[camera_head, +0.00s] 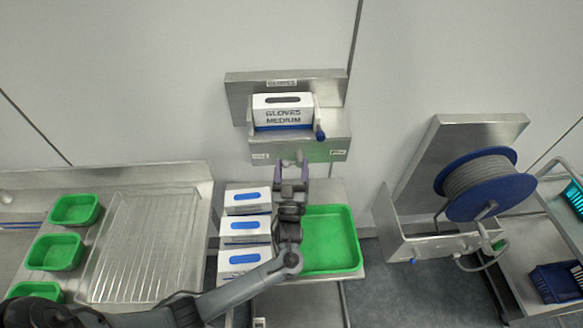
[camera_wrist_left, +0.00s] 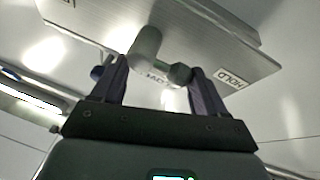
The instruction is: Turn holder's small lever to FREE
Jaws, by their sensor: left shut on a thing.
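The wall holder (camera_head: 243,100) is a steel bracket with a box marked GLOVES MEDIUM (camera_head: 283,115) in it. Its front plate (camera_head: 310,155) carries a small white label near each end. My left gripper (camera_head: 291,166) is raised against the lower edge of this plate. In the left wrist view, the small grey-green lever (camera_wrist_left: 180,73) is between the jaws of the left gripper (camera_wrist_left: 160,85), which is shut on it. The lever's rounded end lies toward the HOLD label (camera_wrist_left: 230,77). Another label behind the lever is partly hidden. My right gripper is out of view.
A blue-knobbed handle (camera_head: 320,132) is at the holder's right side. Below are several white-and-blue boxes (camera_head: 245,228) and a green tray (camera_head: 330,238). A blue cable reel (camera_head: 490,205) stands at right. A wire rack (camera_head: 145,245) and green bins (camera_head: 55,252) are at left.

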